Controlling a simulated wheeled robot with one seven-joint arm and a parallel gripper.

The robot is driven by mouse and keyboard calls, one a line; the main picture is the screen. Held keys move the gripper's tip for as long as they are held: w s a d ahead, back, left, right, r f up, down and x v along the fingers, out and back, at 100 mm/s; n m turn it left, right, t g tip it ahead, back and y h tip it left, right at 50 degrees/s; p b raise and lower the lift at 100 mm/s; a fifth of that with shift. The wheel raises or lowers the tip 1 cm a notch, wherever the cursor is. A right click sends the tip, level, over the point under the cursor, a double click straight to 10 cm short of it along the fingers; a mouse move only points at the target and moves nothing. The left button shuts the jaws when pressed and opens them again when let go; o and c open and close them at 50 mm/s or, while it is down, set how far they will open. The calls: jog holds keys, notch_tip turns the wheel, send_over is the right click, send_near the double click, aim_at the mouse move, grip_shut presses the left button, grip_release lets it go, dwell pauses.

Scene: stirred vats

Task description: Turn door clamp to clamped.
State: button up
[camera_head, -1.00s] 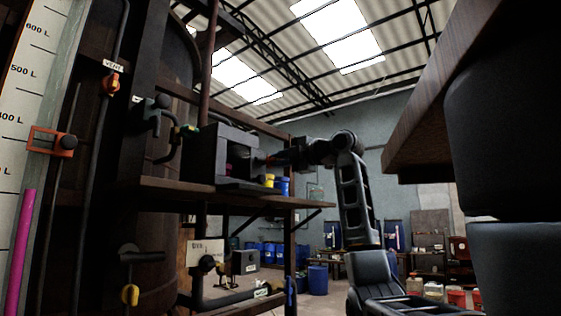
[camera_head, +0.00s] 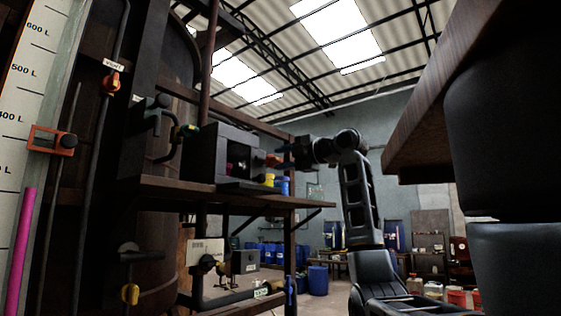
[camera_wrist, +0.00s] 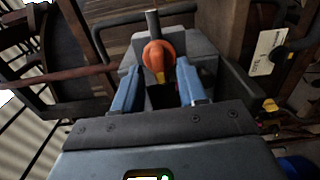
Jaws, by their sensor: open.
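The door clamp is an orange knob (camera_wrist: 159,54) with a yellow tip, on the face of a dark grey box (camera_wrist: 205,48) in the wrist view. The yellow tip points down toward my gripper. My gripper (camera_wrist: 158,80) is open, with one blue finger on each side of the yellow tip; I cannot tell whether either touches it. In the head view the dark box (camera_head: 213,150) stands on a wooden shelf, with an open-fronted dark inside. The orange clamp (camera_head: 272,160) shows at its right, just left of my gripper (camera_head: 282,157).
A yellow jar (camera_head: 268,180) and a blue jar (camera_head: 283,186) stand on the shelf (camera_head: 235,196) close below my gripper. Pipes and valves, one with a red-orange handle (camera_head: 112,82), line the vat at left. A labelled plate (camera_wrist: 270,52) is at right in the wrist view.

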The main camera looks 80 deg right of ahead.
jog(key=b+v, duration=0.1)
jog(key=v, duration=0.5)
jog(key=shift+s, duration=0.35)
